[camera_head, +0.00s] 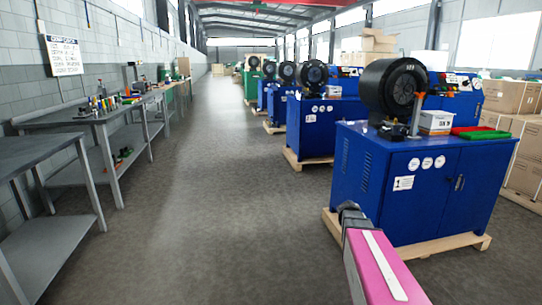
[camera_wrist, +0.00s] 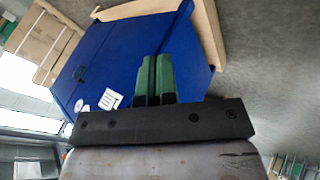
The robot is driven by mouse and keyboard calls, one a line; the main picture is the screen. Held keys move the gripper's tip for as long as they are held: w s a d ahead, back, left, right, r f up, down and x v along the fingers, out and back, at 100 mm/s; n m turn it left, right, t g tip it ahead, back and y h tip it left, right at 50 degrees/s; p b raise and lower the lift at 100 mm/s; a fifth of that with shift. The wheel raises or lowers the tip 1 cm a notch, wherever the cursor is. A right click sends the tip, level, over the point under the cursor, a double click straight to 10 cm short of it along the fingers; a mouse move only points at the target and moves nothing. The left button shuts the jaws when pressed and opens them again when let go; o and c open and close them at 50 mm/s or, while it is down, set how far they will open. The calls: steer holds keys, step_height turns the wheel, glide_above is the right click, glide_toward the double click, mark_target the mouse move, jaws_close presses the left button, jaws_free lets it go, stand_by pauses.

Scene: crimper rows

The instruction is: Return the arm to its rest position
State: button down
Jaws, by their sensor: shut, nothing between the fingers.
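My arm, with a pink link, reaches in from the bottom of the head view, in front of the nearest blue crimper cabinet (camera_head: 432,190). Its dark far end shows near the cabinet's lower left corner, and I cannot make out the fingers there. In the wrist view my gripper (camera_wrist: 153,62) has its two green fingers side by side, shut with nothing held. The blue cabinet (camera_wrist: 110,60) fills the view behind the fingers, seen turned over, with its wooden pallet at the top right. I cannot tell the exact gap between fingers and cabinet.
A black crimper head (camera_head: 394,86), a white box (camera_head: 436,121), a red tray (camera_head: 474,130) and a green tray (camera_head: 486,135) sit on the nearest cabinet. More crimpers recede behind. Cartons (camera_head: 512,97) stand right. Grey workbenches (camera_head: 45,155) line the left wall. The aisle floor (camera_head: 225,190) is clear.

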steer(key=s+a+f+n+g+y, duration=0.1)
steer(key=s+a+g+y, duration=0.2)
steer(key=s+a, duration=1.6)
steer(key=a+y, duration=0.2)
steer(key=y, duration=0.1)
steer(key=shift+a+f+y, duration=0.2)
steer(key=shift+a+y, duration=0.1)
steer(key=shift+a, duration=0.05)
